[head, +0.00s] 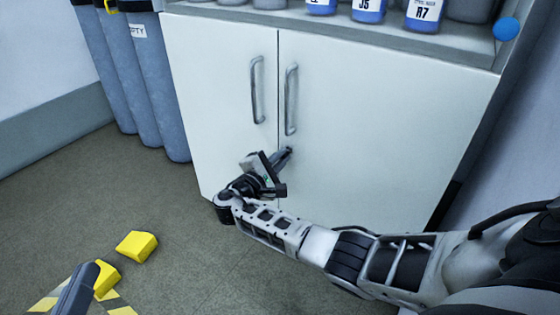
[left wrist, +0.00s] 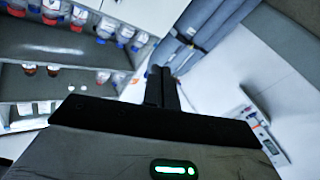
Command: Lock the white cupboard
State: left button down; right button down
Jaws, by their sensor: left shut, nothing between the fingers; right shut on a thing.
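The white cupboard (head: 350,130) has two doors, both shut flush, with a metal handle (head: 257,90) on the left door and another (head: 291,100) on the right door. My right gripper (head: 287,153) reaches the right door just below its handle, near the door seam. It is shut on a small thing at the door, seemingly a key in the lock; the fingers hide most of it. My left gripper (left wrist: 162,75) is shut and empty in the left wrist view, away from the cupboard. A dark part of it appears at the lower left of the head view.
Labelled bottles (head: 368,10) stand on top of the cupboard. Blue-grey cylinders (head: 150,90) stand to its left. Yellow blocks (head: 137,245) lie on the floor by striped tape. The left wrist view shows shelves (left wrist: 45,85) with bottles. Floor before the cupboard's left side is clear.

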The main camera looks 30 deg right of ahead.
pick_arm(q)
notch_tip(320, 180, up, 6)
jog(key=m+t+h+b, duration=0.3)
jog(key=m, duration=0.2)
jog(key=shift+w+a+h, duration=0.3)
jog(key=shift+w+a, duration=0.05)
jog(key=shift+w, duration=0.05)
pick_arm(e)
jog(key=shift+f+m, duration=0.15)
jog(key=shift+m, duration=3.15)
jog(key=c, duration=1.5)
grip_release()
pick_arm(q)
jog(key=shift+r, duration=0.1)
